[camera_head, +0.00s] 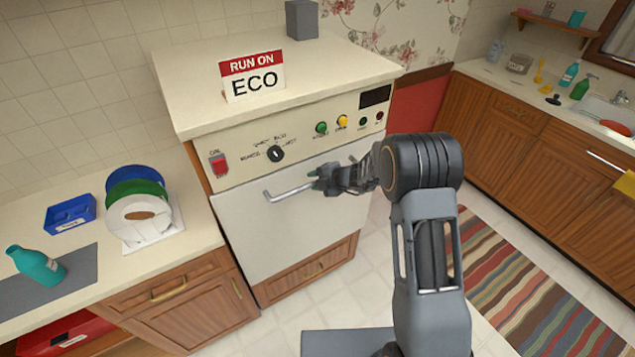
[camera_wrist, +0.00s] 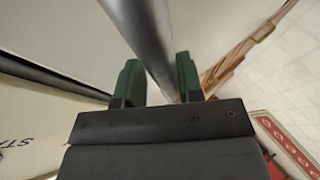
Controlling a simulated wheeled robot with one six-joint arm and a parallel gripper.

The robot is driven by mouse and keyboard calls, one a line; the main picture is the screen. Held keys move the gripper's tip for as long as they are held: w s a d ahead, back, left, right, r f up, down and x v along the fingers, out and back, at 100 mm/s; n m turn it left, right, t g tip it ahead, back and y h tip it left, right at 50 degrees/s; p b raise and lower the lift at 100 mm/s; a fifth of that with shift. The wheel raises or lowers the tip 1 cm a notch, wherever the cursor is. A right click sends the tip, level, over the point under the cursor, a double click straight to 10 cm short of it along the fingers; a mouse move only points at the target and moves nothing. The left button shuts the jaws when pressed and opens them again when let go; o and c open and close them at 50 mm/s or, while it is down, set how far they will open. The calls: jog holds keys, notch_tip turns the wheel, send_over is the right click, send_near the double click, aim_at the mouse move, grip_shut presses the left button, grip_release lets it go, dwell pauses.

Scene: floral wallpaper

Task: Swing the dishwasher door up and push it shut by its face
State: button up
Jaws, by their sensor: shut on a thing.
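The white dishwasher door (camera_head: 270,233) stands upright below the control panel, flush or nearly so; I cannot tell if a small gap is left. Its metal bar handle (camera_head: 290,193) runs across the upper part of the face. My gripper (camera_head: 318,180) is at the right part of this handle and shut on it. In the wrist view, the handle (camera_wrist: 140,35) passes between the two green fingers of my gripper (camera_wrist: 158,82). The door's right end and part of the handle are hidden behind my arm in the head view.
The control panel (camera_head: 240,165) has a red switch, a dial and coloured buttons. An "ECO" sign (camera_head: 252,78) stands on top. Wooden cabinets (camera_head: 510,140) and a striped rug (camera_head: 520,285) are at right.

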jog(key=shift+o, duration=1.4)
jog(key=shift+w+a+r, duration=0.1)
jog(key=shift+r, duration=0.05)
jog(key=b+v, duration=0.1)
jog(key=v, duration=1.3)
jog(key=s+d+f+n+g+h+b, duration=0.1)
jog(key=s+n+g+h, duration=0.15)
jog(key=s+n, duration=0.75)
jog(key=s+f+n+g+h, duration=0.1)
jog(key=s+n+g, duration=0.15)
jog(key=n, duration=1.55)
jog(key=s+d+r+n+t+h+b, duration=0.2)
jog(key=s+r+n+h, duration=0.4)
jog(key=s+n, duration=0.5)
notch_tip(320, 180, up, 2)
jog(key=d+n+t, duration=0.1)
jog(key=d+n, duration=0.1)
jog(key=n, duration=0.4)
jog(key=shift+d+r+n, duration=0.15)
jog(key=shift+r+n, duration=0.05)
jog(key=shift+n, duration=0.2)
